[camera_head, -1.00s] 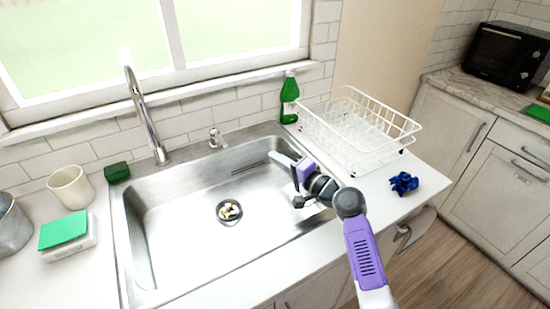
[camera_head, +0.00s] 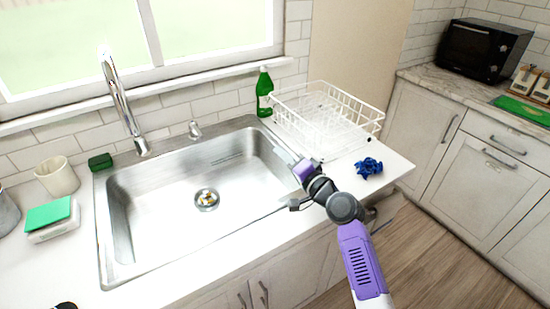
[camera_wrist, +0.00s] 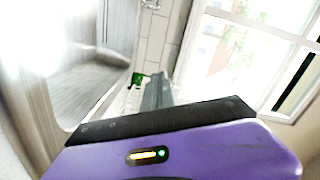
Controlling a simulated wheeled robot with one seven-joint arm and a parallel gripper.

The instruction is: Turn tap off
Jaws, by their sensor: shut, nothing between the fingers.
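The tall chrome tap spout (camera_head: 122,103) rises at the back left of the steel sink (camera_head: 150,178). A small chrome lever (camera_head: 194,131) stands to the right of the spout on the sink's back rim. I cannot make out any water stream from the spout. My gripper (camera_head: 288,152) is at the sink's right edge, well apart from the lever and the spout. It is shut and empty and points toward the back wall. In the wrist view its closed grey fingers (camera_wrist: 158,92) show in the middle.
A white dish rack (camera_head: 325,115) stands on the counter right of the sink, with a green bottle (camera_head: 264,92) behind its left end. A blue cloth (camera_head: 368,168) lies near my arm. A cup (camera_head: 58,176) and a green sponge (camera_head: 101,162) stand left. The sink's interior is open.

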